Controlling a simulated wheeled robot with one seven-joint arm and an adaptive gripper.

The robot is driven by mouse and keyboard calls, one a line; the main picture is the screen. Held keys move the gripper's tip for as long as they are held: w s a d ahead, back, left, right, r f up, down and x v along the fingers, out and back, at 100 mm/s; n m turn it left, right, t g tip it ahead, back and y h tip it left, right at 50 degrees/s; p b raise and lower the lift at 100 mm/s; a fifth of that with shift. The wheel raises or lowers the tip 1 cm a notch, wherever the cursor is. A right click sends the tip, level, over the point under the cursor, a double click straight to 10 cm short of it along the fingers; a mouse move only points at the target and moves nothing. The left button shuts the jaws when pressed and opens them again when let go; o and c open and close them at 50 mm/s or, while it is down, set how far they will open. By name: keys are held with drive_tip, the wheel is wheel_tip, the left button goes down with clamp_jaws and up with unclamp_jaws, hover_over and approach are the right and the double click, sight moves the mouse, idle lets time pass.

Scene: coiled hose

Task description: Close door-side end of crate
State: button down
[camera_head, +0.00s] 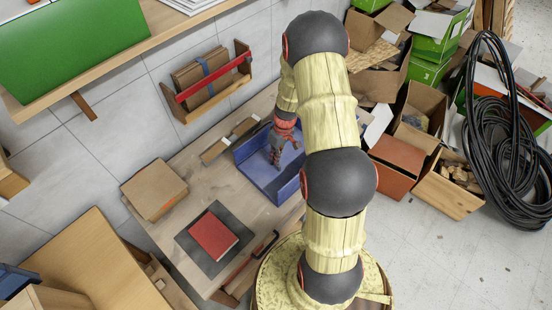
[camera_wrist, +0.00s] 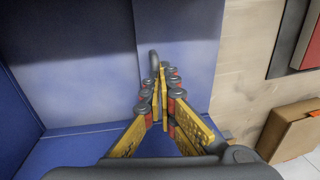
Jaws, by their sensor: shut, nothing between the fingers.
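The blue crate (camera_head: 262,180) lies on the wooden table, partly hidden behind my arm in the head view. My gripper (camera_head: 276,158) is over the crate, pointing down, with its fingers together and empty. In the wrist view my gripper (camera_wrist: 160,75) is shut in front of a blue panel of the crate (camera_wrist: 185,30). A small dark loop shows just past the fingertips; I cannot tell whether they touch it. The crate's right edge meets bare wood there. My arm hides the crate's right part in the head view, so I cannot tell how that end stands.
A red book (camera_head: 213,236) lies on a dark mat (camera_head: 187,240), with a cardboard box (camera_head: 154,190) beside it. A wall rack with a red bar (camera_head: 214,78) hangs behind. Open boxes (camera_head: 425,105) and a coiled black hose (camera_head: 498,165) crowd the right. The front-right floor is clear.

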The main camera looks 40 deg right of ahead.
idle(0.8)
drive_tip(key=shift+w+r+p, duration=0.1)
drive_tip(key=shift+r+p, duration=0.2)
drive_tip(key=shift+r, duration=0.25)
wheel_tip(320, 180, up, 13)
drive_tip(key=d+p, duration=0.1)
drive_tip(key=d, duration=0.1)
drive_tip(key=shift+s+d+f, duration=0.2)
drive_tip(key=shift+s+d, duration=0.1)
drive_tip(key=shift+d, duration=0.1)
